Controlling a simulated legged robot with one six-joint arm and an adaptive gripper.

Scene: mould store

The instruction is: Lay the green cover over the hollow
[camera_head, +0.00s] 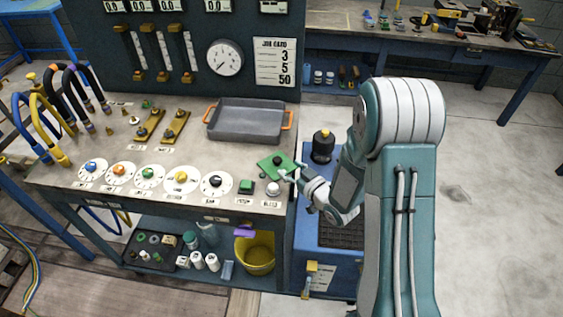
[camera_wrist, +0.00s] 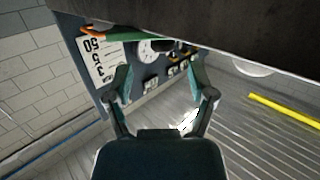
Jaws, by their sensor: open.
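The green cover (camera_head: 268,170), a flat plate with a black knob (camera_head: 277,160) on it, is at the right edge of the control bench. Part of its green edge (camera_wrist: 122,38) shows in the upside-down wrist view, with the dark knob (camera_wrist: 161,46) beside it. My gripper (camera_head: 287,174) is at the cover's right side, low near the bench edge. In the wrist view my gripper (camera_wrist: 163,88) has its two fingers spread, with nothing held between them.
A grey tray (camera_head: 245,121) with orange handles lies behind the cover. A green button (camera_head: 246,187) and a white knob (camera_head: 273,189) are close in front. Open floor lies farther right.

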